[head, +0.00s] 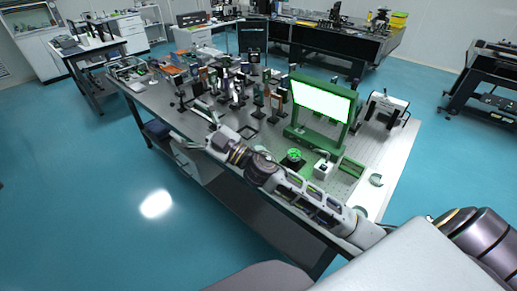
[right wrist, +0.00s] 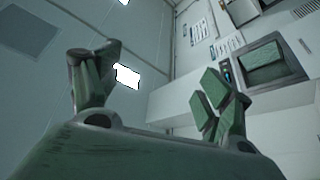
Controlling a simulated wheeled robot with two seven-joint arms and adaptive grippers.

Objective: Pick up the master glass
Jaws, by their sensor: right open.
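I cannot single out the master glass for sure in either view; many small optics stand close together on the optical table (head: 365,185). My right arm reaches across the table's front edge from the lower right in the head view. My right gripper (head: 203,112) is over the table's front left part, left of the upright optics, and small in the picture. In the right wrist view my right gripper (right wrist: 155,82) has its two fingers wide apart with nothing between them. My left gripper is not in view.
A green-framed bright screen (head: 322,102) stands on the table, with a round green item (head: 294,155) and a small white box (head: 323,169) before it. Several posts and mounts (head: 238,85) crowd the middle. Blue floor lies clear at the left.

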